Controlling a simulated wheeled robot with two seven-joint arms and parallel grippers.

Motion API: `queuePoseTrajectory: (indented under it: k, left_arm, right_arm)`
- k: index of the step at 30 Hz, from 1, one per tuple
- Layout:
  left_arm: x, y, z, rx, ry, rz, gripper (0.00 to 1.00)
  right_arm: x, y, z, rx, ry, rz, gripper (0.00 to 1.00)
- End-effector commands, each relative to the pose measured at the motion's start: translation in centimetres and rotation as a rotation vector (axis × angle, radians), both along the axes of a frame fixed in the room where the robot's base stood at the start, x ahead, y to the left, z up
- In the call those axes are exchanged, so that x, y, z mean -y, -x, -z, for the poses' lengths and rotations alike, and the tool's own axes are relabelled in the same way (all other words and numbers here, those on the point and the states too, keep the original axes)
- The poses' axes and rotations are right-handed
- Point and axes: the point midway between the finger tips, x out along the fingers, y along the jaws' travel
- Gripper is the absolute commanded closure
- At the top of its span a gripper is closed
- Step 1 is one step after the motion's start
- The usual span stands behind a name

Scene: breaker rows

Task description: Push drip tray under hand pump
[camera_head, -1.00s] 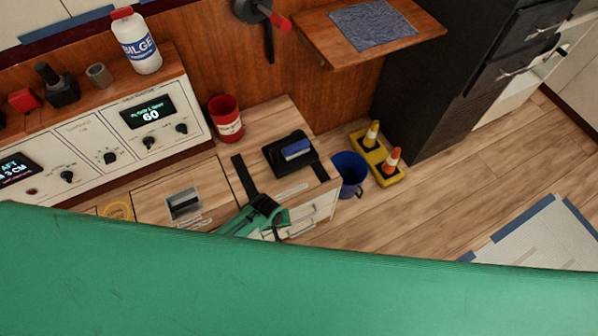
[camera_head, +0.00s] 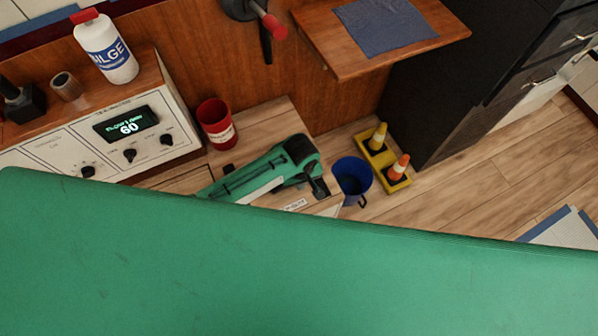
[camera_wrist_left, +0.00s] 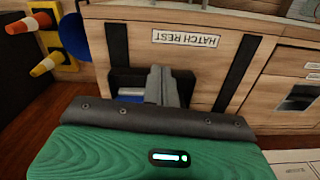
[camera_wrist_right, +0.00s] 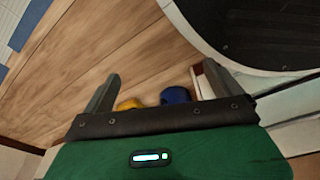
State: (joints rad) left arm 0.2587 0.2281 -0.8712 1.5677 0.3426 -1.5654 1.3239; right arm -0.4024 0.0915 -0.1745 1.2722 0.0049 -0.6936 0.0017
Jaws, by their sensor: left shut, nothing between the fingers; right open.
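A dark tray (camera_wrist_left: 122,76) with a blue block in it, likely the drip tray, shows in the left wrist view just beyond my left fingers. In the head view my left arm covers it. My left gripper (camera_head: 318,188) is shut and empty, over the counter at the tray; its fingers (camera_wrist_left: 163,74) overlap the tray in the left wrist view, and contact cannot be told. A dark wall fitting with a red handle (camera_head: 262,22), likely the hand pump, is at the top of the head view. My right gripper (camera_wrist_right: 157,86) is open and empty, pointing toward the floor.
A red can (camera_head: 216,124) stands behind my left arm. A blue bucket (camera_head: 352,176) and a yellow tray with cones (camera_head: 384,160) are on the floor at right. A wooden shelf with a cloth (camera_head: 385,27) overhangs above. A white bottle (camera_head: 105,48) stands on the control console.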

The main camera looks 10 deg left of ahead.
Motion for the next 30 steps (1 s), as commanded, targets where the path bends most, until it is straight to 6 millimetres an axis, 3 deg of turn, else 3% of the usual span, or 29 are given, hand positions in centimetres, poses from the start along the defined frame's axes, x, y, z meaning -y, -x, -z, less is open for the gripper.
queuePoseTrajectory:
  k: [5, 16, 21, 30]
  left_arm:
    - [-0.1, 0.1, 2.3, -0.002, -0.002, 0.000, 1.00]
    - [0.0, 0.1, 10.2, -0.002, -0.001, 0.000, 1.00]
    - [-1.3, -2.3, 9.9, 0.001, -0.002, 0.001, 1.00]
    - [-1.9, -3.4, 9.8, -0.001, 0.000, 0.001, 1.00]
  right_arm:
    - [-0.2, -0.6, -0.5, 0.003, -0.003, 0.002, 0.04]
    - [-1.1, -2.9, -3.8, 0.008, -0.011, 0.007, 0.04]
    - [-1.2, -3.0, -4.2, 0.007, -0.011, 0.008, 0.04]
    - [-1.2, -3.1, -4.4, 0.005, -0.011, 0.007, 0.04]
